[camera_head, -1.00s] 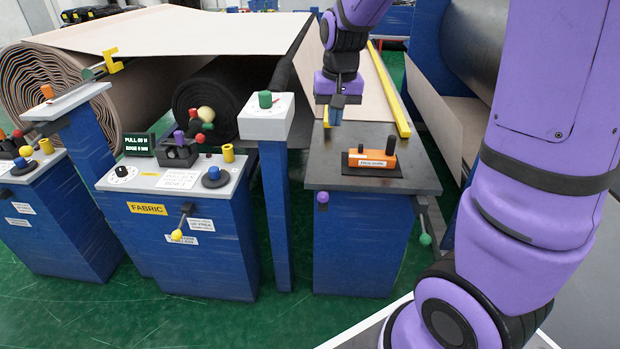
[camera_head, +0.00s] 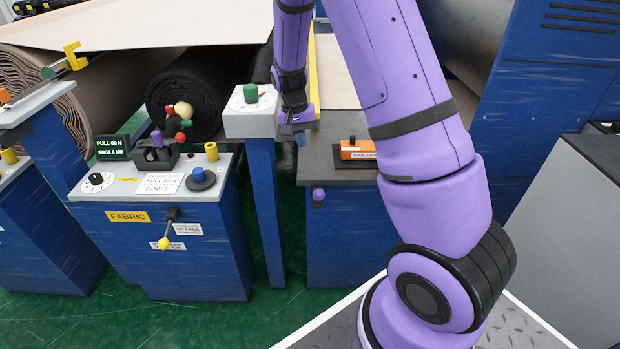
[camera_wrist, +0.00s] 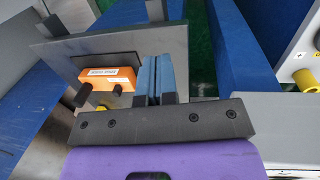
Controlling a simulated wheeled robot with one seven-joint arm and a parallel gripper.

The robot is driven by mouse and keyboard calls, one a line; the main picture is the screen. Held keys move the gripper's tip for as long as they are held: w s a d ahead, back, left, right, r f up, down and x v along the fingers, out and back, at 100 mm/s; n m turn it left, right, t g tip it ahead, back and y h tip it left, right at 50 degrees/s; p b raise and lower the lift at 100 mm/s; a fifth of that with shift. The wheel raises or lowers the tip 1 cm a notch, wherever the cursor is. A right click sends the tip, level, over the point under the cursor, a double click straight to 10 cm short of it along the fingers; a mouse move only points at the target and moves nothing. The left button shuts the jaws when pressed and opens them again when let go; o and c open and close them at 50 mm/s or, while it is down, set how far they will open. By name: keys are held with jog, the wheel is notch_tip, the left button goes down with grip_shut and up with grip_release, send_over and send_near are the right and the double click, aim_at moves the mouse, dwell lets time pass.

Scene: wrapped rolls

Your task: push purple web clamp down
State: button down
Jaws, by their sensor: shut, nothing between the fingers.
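A purple ball knob (camera_head: 318,194) sits on the front of the blue cabinet under the dark tabletop. A second purple knob (camera_head: 157,138) stands up on the black lever block of the fabric console. I cannot read a label that says which is the web clamp. My gripper (camera_head: 301,139) is over the left edge of the dark tabletop, above the cabinet's purple knob and apart from it. In the wrist view its blue fingers (camera_wrist: 157,80) are shut together and empty. No purple knob shows in the wrist view.
An orange block (camera_head: 357,149) lies on the dark tabletop (camera_head: 336,176). The fabric console (camera_head: 118,188) stands further left, with a yellow-balled lever (camera_head: 163,243) on its front.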

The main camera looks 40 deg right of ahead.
aim_at(318, 198)
jog(key=shift+f, duration=0.1)
jog(key=s+d+f, duration=0.1)
jog(key=s+f, duration=0.3)
jog(key=f, duration=0.8)
jog(key=shift+s, duration=0.2)
jog(key=shift+f, duration=0.1)
